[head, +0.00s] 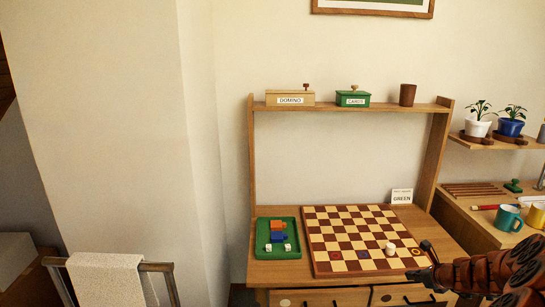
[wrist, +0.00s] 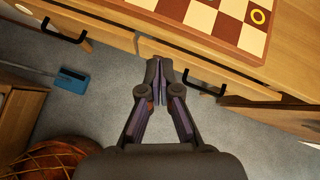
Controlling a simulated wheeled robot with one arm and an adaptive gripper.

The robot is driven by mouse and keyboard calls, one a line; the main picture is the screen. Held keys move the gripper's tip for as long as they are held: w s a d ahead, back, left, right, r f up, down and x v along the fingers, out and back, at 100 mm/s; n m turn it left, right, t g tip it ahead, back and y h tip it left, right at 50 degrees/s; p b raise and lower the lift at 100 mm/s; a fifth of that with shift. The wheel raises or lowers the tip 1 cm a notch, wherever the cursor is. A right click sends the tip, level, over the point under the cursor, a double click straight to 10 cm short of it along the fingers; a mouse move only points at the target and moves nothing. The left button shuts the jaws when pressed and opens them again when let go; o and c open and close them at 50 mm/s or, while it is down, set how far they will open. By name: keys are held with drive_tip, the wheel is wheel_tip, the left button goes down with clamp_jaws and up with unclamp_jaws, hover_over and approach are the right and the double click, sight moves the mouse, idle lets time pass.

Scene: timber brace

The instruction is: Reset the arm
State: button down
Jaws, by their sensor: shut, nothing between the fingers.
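My gripper (wrist: 158,76) is shut and empty in the wrist view, with its fingertips together above the grey floor, just in front of the desk's drawers. In the head view my gripper (head: 428,262) shows at the lower right, near the front right corner of the checkerboard (head: 352,228). The board lies on the wooden desk, and its corner also shows at the top of the wrist view (wrist: 232,28). A white piece (head: 390,249) stands on the board near its front right.
A green tray (head: 261,243) with coloured blocks and white dice sits left of the board. A shelf above holds a domino box (head: 290,99), a green cards box (head: 353,99) and a brown cup (head: 407,95). Mugs (head: 508,218) stand at right. Dark drawer handles (wrist: 204,88) stick out near my gripper.

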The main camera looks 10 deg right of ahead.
drive_tip(key=a+r+n+g+y+p, duration=0.15)
drive_tip(key=a+r+n, duration=0.3)
drive_tip(key=a, duration=0.45)
drive_tip(key=a+r+n+y+b, duration=0.1)
drive_tip(key=a+r+n+y, duration=0.1)
drive_tip(key=a+r+n, duration=0.5)
drive_tip(key=s+a+r+n+g+y+p, duration=0.1)
drive_tip(key=s+a+r+n+g, duration=0.15)
drive_tip(key=s+a, duration=0.55)
drive_tip(key=s+a+r+n+g+y+p, duration=0.1)
drive_tip(key=s+a+r+n, duration=0.25)
drive_tip(key=a, duration=0.85)
drive_tip(key=s+a+r+n+g+h+p, duration=0.15)
drive_tip(key=s+n, duration=0.25)
drive_tip(key=s, duration=0.4)
drive_tip(key=s+a+r+n+g+h, duration=0.1)
drive_tip(key=s+a+n+g, duration=0.2)
drive_tip(key=s+n, duration=0.3)
drive_tip(key=s+d+n+g+h, duration=0.1)
drive_tip(key=s+d+n+h, duration=0.1)
drive_tip(key=s, duration=0.6)
drive_tip(key=s+d+n+h+p, duration=0.1)
drive_tip(key=s+d+n+h, duration=0.1)
drive_tip(key=s, duration=0.7)
drive_tip(key=shift+d+r+n+g+h, duration=0.35)
drive_tip(key=shift+d+r, duration=0.1)
drive_tip(key=shift+d, duration=0.1)
